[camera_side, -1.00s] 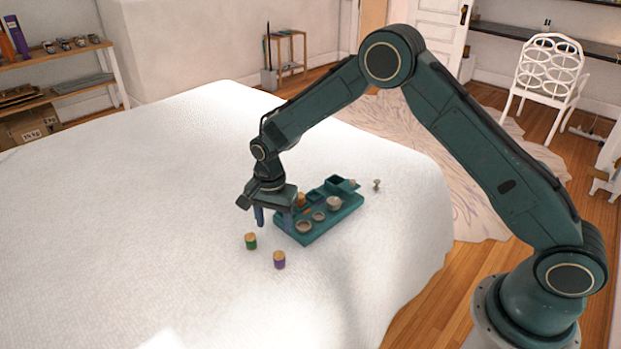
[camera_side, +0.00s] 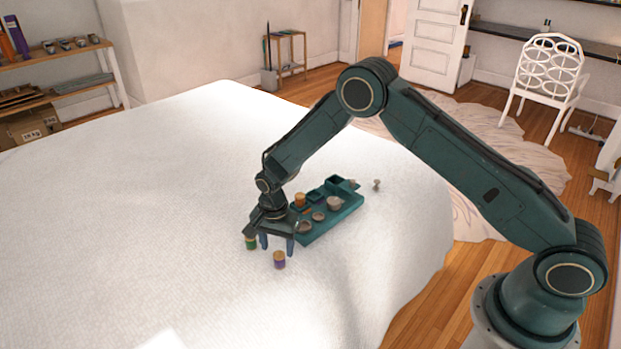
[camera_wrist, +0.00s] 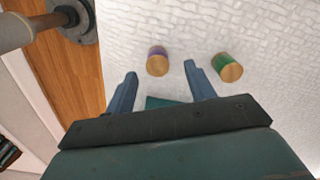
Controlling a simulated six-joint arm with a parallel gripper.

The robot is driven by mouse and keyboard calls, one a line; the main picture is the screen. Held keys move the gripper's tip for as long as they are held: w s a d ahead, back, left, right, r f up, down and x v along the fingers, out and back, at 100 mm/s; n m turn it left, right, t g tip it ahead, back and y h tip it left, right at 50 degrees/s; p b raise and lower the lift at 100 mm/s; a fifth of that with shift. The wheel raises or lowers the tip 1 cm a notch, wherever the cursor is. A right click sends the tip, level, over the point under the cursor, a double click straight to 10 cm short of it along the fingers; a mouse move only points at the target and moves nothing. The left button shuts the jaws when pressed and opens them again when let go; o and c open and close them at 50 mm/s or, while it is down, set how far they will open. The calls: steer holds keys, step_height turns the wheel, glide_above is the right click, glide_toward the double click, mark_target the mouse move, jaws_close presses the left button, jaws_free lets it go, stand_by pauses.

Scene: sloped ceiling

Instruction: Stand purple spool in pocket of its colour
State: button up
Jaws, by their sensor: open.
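The purple spool (camera_side: 279,260) stands upright on the white bedspread, with a tan wooden top and a purple band. In the wrist view it shows (camera_wrist: 157,61) beyond the fingertips, between their lines. My gripper (camera_side: 277,246) is open and empty, pointing down just behind the purple spool. The wrist view shows its two blue fingers (camera_wrist: 160,82) spread apart. The green spool (camera_side: 251,243) stands to the left, partly hidden by my gripper; it also shows in the wrist view (camera_wrist: 227,67). The teal tray (camera_side: 326,228) with pockets lies behind my gripper; I cannot tell its pocket colours.
The tray holds an orange-topped spool (camera_side: 300,200) and several small round pieces, including a pale knob (camera_side: 334,203). Another small knob (camera_side: 376,184) stands off the tray's right end. The bedspread (camera_side: 150,200) is clear to the left. Its edge drops to the wooden floor at right.

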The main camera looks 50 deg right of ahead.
mark_target(279, 254)
steer(key=shift+s+d+f, duration=0.1)
steer(key=shift+s+f, duration=0.05)
steer(key=shift+f, duration=1.85)
steer(key=c, duration=1)
